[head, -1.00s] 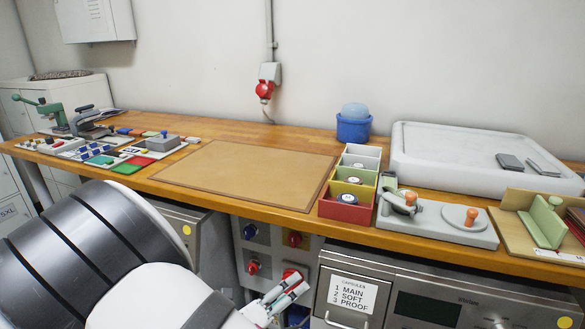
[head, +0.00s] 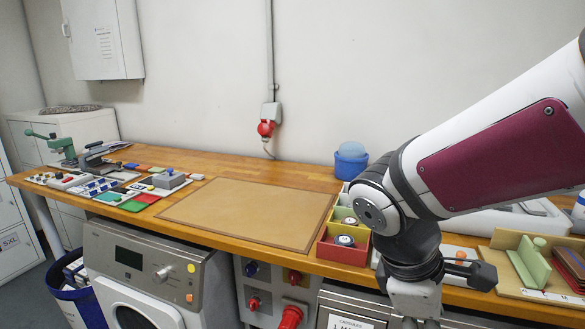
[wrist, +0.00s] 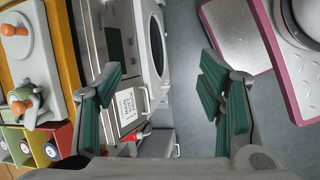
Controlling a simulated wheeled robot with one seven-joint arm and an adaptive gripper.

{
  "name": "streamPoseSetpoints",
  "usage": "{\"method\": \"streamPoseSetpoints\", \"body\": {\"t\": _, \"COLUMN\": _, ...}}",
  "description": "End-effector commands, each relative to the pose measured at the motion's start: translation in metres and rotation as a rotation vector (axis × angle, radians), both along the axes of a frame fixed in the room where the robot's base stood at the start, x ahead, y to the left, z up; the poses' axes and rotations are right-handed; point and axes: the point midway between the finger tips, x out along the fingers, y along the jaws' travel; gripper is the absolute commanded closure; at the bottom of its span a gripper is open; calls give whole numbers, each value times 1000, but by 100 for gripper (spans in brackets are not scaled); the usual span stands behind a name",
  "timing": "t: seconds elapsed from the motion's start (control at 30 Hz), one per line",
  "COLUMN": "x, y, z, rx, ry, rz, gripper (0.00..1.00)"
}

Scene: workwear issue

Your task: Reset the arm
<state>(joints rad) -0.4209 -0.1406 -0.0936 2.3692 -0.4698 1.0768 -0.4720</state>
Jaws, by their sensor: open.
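My gripper (wrist: 163,92) is open and empty in the wrist view, its two green-padded fingers wide apart. Between and beyond the fingers I see machine fronts and the grey floor, with nothing held. In the head view my arm reaches in from the right, and its wrist hangs in front of the bench's front edge. The fingertips are not clear there. The arm hides part of the white tray (head: 480,222) and of the grey press plate (head: 460,254).
The wooden bench (head: 235,166) carries a bare tan mat (head: 250,210), a box of coloured compartments (head: 343,254), a blue tub (head: 350,167) and a green angled block (head: 528,265). Tools and coloured pads (head: 140,203) fill the left end. A washer (head: 135,265) and a blue bin (head: 85,305) stand below.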

Motion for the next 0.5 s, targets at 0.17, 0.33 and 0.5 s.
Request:
{"method": "streamPoseSetpoints", "body": {"t": 0.17, "x": -40, "y": -7, "z": 37, "rx": 193, "ry": -183, "rz": -335, "gripper": 38}}
{"method": "streamPoseSetpoints", "body": {"t": 0.33, "x": -72, "y": -6, "z": 65, "rx": 366, "ry": -346, "rz": -637, "gripper": 38}}
{"method": "streamPoseSetpoints", "body": {"t": 0.5, "x": -92, "y": -1, "z": 84, "rx": 500, "ry": -467, "rz": -858, "gripper": 38}}
